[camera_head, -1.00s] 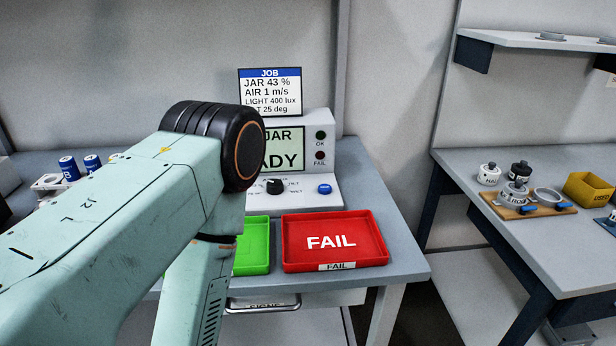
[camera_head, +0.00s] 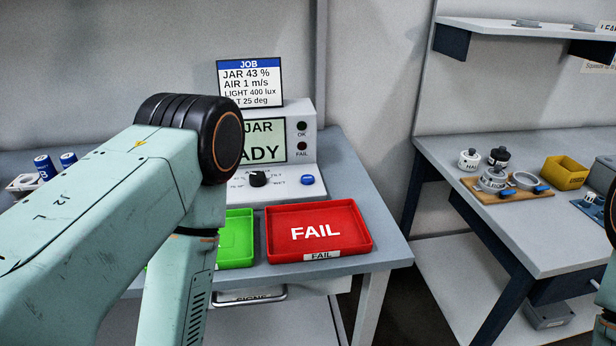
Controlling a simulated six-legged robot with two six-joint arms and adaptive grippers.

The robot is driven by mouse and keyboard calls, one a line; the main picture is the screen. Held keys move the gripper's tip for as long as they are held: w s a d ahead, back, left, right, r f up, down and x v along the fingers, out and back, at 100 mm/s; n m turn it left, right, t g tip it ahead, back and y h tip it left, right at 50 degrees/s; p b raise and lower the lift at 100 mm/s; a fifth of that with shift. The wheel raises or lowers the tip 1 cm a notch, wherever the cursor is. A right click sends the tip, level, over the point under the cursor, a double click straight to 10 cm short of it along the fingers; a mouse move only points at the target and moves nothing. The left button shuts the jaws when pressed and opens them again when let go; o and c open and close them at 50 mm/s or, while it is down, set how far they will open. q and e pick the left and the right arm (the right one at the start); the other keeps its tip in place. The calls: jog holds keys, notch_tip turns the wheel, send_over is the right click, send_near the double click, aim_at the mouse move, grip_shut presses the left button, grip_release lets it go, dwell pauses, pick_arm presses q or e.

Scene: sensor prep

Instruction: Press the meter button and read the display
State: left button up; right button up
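The meter (camera_head: 303,172) is a light grey box at the back of the near bench. Its display (camera_head: 268,152) is partly hidden by my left arm; I can read "JAR" and "ADY". A blue button (camera_head: 307,180) and a black dial (camera_head: 258,179) sit on its sloped front. Two dark lamps marked OK and FAIL are on its right side. My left arm's links fill the left of the view, but its gripper is out of view. A bit of my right arm shows at the right edge; its gripper is not visible.
A JOB card (camera_head: 250,83) stands above the meter. A red FAIL tray (camera_head: 318,258) and a green tray (camera_head: 235,262) lie in front of it. A second bench (camera_head: 560,240) at right holds small jars on a wooden board (camera_head: 533,194) and a yellow bin (camera_head: 565,172).

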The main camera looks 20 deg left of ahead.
pick_arm(q)
grip_shut()
dwell(1.4)
